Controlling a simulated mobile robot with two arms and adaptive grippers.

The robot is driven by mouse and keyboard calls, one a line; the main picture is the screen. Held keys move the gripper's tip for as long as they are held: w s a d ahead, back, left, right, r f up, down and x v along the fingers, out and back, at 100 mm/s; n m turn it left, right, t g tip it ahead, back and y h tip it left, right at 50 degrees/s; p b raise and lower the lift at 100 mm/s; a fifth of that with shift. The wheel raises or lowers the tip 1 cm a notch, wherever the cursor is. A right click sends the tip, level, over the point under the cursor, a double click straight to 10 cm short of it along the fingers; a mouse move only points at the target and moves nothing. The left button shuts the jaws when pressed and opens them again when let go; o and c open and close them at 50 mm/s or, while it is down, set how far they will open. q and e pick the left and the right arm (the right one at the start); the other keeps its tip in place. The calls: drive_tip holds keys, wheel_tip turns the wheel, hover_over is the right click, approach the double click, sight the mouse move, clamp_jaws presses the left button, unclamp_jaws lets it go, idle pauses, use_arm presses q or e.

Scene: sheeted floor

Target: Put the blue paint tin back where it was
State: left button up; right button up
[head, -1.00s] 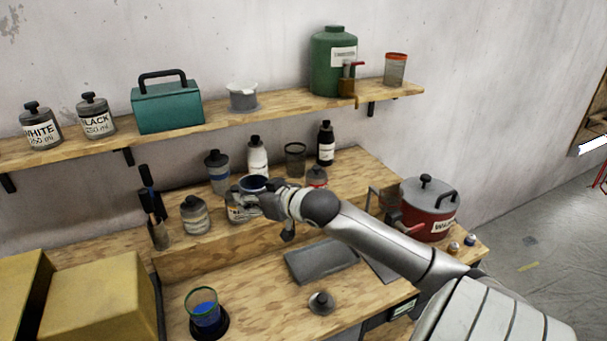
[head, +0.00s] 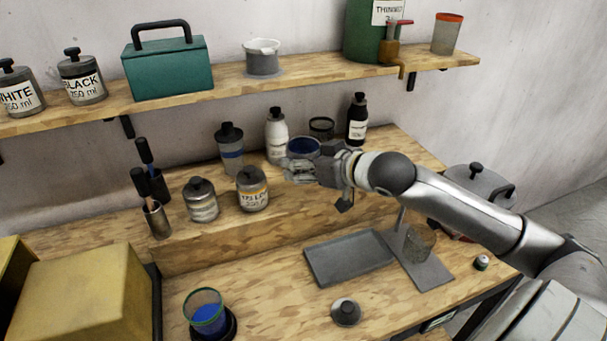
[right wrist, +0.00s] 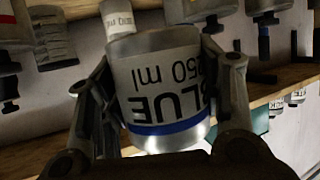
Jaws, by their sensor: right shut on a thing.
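The blue paint tin (head: 303,147) is open at the top, with dark blue paint inside. My right gripper (head: 302,170) is shut on its side and holds it upright over the raised wooden step. In the right wrist view the tin (right wrist: 162,88) sits between both fingers, its BLUE label upside down in the picture. I cannot tell whether its base touches the step. A loose dark lid with a knob (head: 345,312) lies on the bench. My left gripper is not in view.
A white bottle (head: 277,135), a dark jar (head: 321,128) and a black bottle (head: 357,119) stand behind the tin. A grey tray (head: 348,260) and a glass of blue liquid (head: 207,314) are on the bench. The step's front right is partly hidden by my arm.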

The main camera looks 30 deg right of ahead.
drive_tip(key=p, duration=0.2)
hover_over(302, 189)
drive_tip(key=s, duration=0.1)
drive_tip(key=f, duration=0.5)
drive_tip(key=shift+a+f, duration=0.15)
drive_tip(key=shift+a, duration=0.1)
drive_tip(key=shift+w+d+f, duration=0.25)
drive_tip(key=shift+w+f, duration=0.25)
drive_tip(key=shift+f, duration=0.25)
wheel_tip(302, 189, down, 2)
drive_tip(key=shift+f+p, duration=0.15)
drive_tip(key=shift+p, duration=0.5)
drive_tip(key=shift+f, duration=0.45)
drive_tip(key=shift+f, duration=0.1)
drive_tip(key=o, duration=1.7)
drive_tip(key=shift+f, duration=0.1)
drive_tip(key=shift+c, duration=0.2)
drive_tip(key=shift+s+r, duration=0.1)
drive_tip(key=shift+r, duration=0.1)
